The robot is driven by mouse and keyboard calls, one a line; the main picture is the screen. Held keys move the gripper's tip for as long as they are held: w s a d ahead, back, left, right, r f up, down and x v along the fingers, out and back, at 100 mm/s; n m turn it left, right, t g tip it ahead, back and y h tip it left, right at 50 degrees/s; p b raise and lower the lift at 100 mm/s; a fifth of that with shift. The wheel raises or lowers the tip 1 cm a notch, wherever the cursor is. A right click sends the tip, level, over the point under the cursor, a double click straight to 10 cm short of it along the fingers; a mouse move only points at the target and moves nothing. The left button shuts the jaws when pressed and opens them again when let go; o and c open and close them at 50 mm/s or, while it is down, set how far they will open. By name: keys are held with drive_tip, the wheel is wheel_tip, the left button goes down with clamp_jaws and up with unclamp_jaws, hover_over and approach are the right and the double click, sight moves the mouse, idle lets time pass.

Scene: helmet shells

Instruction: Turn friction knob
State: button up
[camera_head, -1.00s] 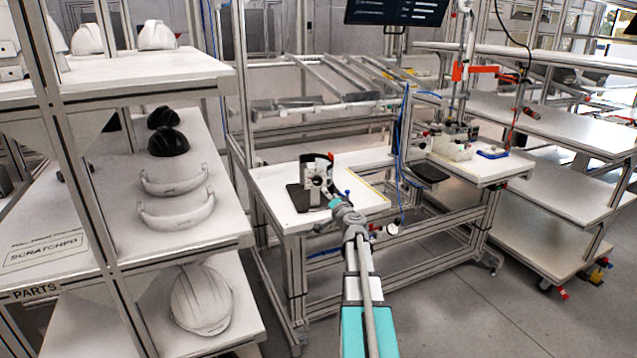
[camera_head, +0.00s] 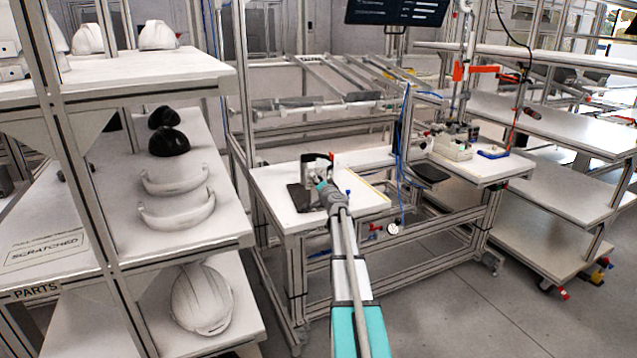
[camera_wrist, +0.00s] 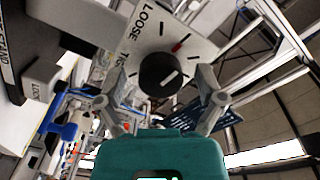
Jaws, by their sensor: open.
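The friction knob (camera_wrist: 161,74) is a round black dial with a pale pointer line, in the upper middle of the wrist view. It sits on a white plate (camera_wrist: 185,28) printed with "LOOSE" and tick marks, one of them red. My gripper (camera_wrist: 162,104) is open, with its two fingers left and right of the knob and a gap on each side. Whether the fingertips are level with the knob in depth, I cannot tell. In the head view the fixture (camera_head: 318,166) stands on a dark base (camera_head: 303,197) on the white bench, and my arm hides part of it.
The workbench (camera_head: 272,188) has a blue-topped pin (camera_head: 348,193) to the right of the fixture. A grey block marked "LOCK" (camera_wrist: 42,82) lies left of the knob in the wrist view. A shelf with helmets (camera_head: 203,298) stands at the left.

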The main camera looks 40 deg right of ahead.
drive_tip(key=shift+w+d, duration=0.1)
drive_tip(key=shift+w, duration=0.15)
drive_tip(key=c, duration=1.2)
drive_tip(key=shift+o, duration=0.2)
drive_tip(key=shift+m, duration=0.3)
drive_tip(key=m, duration=0.7)
drive_tip(key=shift+b, duration=0.3)
drive_tip(key=shift+m, duration=0.3)
